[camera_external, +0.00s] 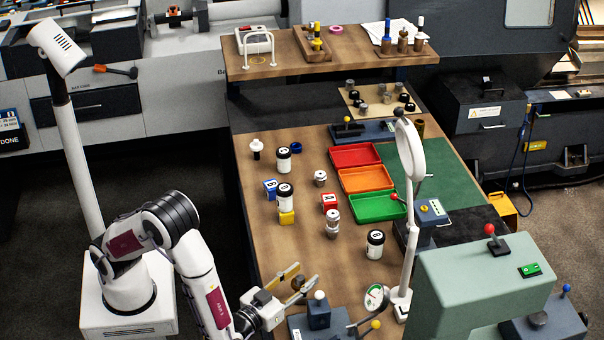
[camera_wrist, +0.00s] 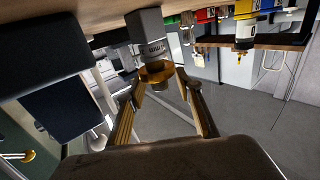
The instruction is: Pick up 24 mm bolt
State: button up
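My gripper (camera_external: 306,275) is low over the front of the wooden bench, with its two brass-coloured fingers spread apart. A small dark brown round part (camera_external: 298,283) shows between the fingers in the external view. Nothing is visibly clamped.
A black-capped jar (camera_external: 375,245) stands behind. Red, orange and green trays (camera_external: 378,208) are farther back.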

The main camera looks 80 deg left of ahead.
dwell(0.4)
grip_shut()
jog(key=shift+r, duration=0.2)
jog(key=shift+r, duration=4.8)
